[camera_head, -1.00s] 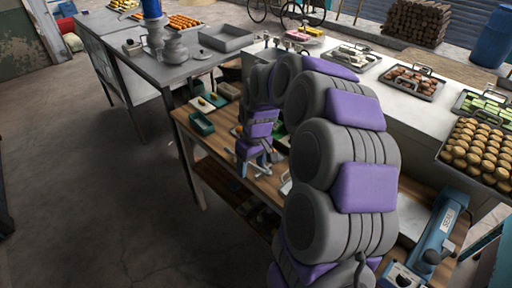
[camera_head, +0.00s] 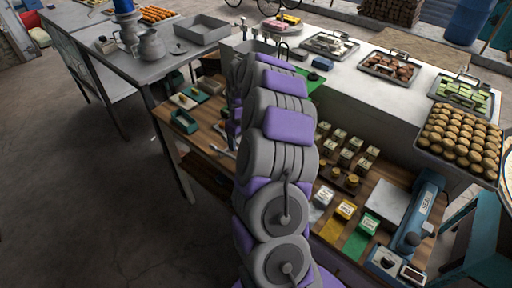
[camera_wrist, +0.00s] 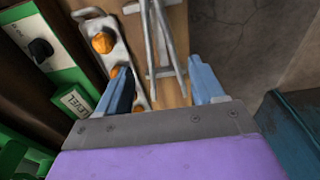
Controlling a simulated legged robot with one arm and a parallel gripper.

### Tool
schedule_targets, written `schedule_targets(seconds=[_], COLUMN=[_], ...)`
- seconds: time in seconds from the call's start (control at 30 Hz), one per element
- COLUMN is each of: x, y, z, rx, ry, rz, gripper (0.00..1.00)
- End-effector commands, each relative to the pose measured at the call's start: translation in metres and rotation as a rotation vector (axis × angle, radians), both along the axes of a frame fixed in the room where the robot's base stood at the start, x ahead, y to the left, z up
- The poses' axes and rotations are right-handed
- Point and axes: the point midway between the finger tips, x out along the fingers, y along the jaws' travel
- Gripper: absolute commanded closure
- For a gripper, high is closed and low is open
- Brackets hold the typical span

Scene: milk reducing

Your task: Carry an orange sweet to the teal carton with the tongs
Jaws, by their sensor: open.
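In the wrist view, my gripper (camera_wrist: 163,90) is open, with two blue fingers spread apart. Silver tongs (camera_wrist: 162,35) lie on the wooden surface ahead, their near end in the gap between the fingers; I see no grip on them. Left of the tongs, a pale narrow tray (camera_wrist: 122,50) holds orange sweets (camera_wrist: 103,42), one partly hidden by the left finger. A dark teal box (camera_wrist: 295,122) at the lower right may be the teal carton. In the head view, a teal open carton (camera_head: 185,122) sits at the left end of the wooden bench. My arm hides the gripper there.
A green device with a black knob (camera_wrist: 41,49) and a LEVEL label (camera_wrist: 75,101) stands left of the tray. In the head view, small boxes (camera_head: 350,150), a blue sealing machine (camera_head: 420,212) and a tray of brown balls (camera_head: 462,140) lie right of my arm.

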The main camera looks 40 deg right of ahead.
Motion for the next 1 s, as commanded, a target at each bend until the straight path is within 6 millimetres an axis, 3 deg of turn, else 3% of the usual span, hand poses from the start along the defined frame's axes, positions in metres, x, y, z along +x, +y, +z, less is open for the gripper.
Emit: schedule_targets(seconds=[0.37,1.0], x=[0.001,0.009], y=[-0.001,0.000], z=[-0.016,-0.087], rx=[0.002,0.000], ry=[0.001,-0.001], rz=[0.000,0.000], gripper=[0.32,0.32])
